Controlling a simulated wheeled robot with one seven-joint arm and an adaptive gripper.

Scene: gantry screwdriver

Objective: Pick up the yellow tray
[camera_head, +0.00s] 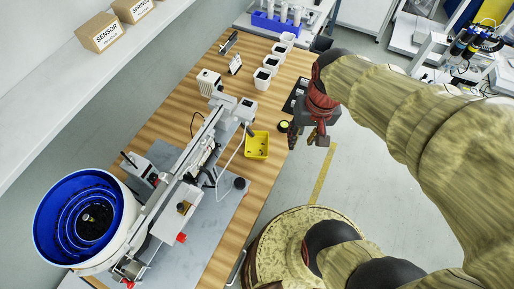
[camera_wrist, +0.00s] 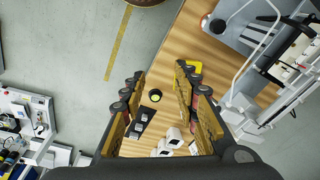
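The yellow tray (camera_head: 257,144) is a small open box on the wooden table, close to its right edge in the head view. Small dark things seem to lie in it. My gripper (camera_head: 308,139) hangs to the right of the tray, apart from it, near the table's edge. In the wrist view the two fingers of my gripper (camera_wrist: 161,74) are spread, with nothing held between them. Part of the yellow tray (camera_wrist: 195,69) shows there behind the right finger, which hides much of it.
A feeder machine with a blue bowl (camera_head: 86,216) and a long rail stands left of the tray. A small round black-and-yellow thing (camera_head: 284,127) sits between tray and gripper. White bins (camera_head: 262,78) stand farther back. Open floor (camera_head: 340,185) lies right of the table (camera_head: 232,222).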

